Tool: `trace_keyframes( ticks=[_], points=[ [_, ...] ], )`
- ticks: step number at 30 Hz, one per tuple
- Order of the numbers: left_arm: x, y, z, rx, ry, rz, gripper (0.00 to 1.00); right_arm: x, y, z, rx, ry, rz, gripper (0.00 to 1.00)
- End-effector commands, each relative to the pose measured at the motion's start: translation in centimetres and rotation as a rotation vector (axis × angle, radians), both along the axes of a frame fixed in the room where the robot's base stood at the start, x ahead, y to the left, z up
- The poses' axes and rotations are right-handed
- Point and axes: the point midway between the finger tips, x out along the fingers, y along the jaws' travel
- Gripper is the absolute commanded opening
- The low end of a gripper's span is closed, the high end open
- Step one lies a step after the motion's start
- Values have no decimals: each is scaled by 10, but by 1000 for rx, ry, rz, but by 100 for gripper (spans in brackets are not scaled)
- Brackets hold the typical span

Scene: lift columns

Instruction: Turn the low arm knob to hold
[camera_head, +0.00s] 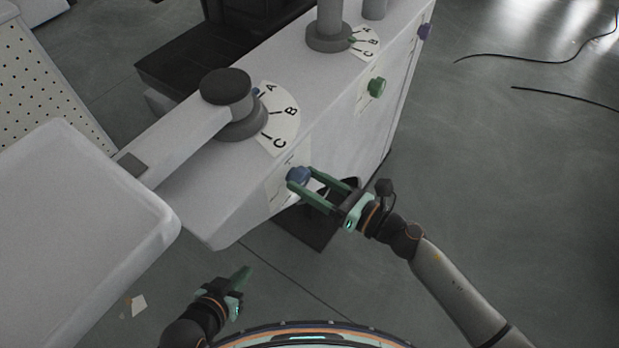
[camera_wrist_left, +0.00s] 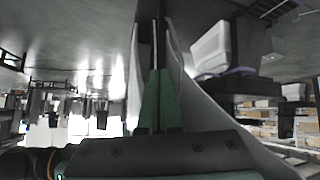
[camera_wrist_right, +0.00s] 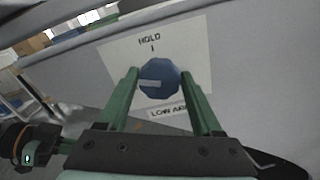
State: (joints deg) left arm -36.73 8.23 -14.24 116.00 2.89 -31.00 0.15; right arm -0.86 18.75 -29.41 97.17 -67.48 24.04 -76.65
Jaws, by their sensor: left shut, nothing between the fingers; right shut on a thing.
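The blue low arm knob (camera_head: 298,175) sits on the front face of the white lift column housing. In the right wrist view the knob (camera_wrist_right: 159,77) is on a white plate (camera_wrist_right: 195,58) with "HOLD" and a tick above it and "LOW ARM" below. A light bar on the knob points left, not up at the HOLD tick. My right gripper (camera_head: 302,180) is shut on the knob, one finger on each side, as the right wrist view shows (camera_wrist_right: 160,84). My left gripper (camera_head: 243,274) is shut and empty, low and left, away from the housing.
A green knob (camera_head: 376,87) and a purple knob (camera_head: 424,32) are further along the same face. On top, a grey pivot with a white arm (camera_head: 190,140) stands beside an A-B-C dial (camera_head: 280,117). A large white panel (camera_head: 85,220) overhangs the left. Floor at right is mostly clear.

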Motion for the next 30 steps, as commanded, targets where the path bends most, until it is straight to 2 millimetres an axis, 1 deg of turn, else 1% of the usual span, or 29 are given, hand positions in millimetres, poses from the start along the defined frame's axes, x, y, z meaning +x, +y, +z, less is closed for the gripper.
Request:
trace_keyframes(
  ticks=[5, 17, 30],
  points=[
    [0, -1, 5, -1, 5, -3, 0, 0, -1, 1, 98, 139, 1, 11],
    [8, -2, 25, -4, -24, 0, 0, 2, -2, 0, 321, 447, 0, 11],
    [-4, 9, 28, 8, -6, 23, 0, 3, -2, -3, 555, 768, -1, 11]
  ],
)
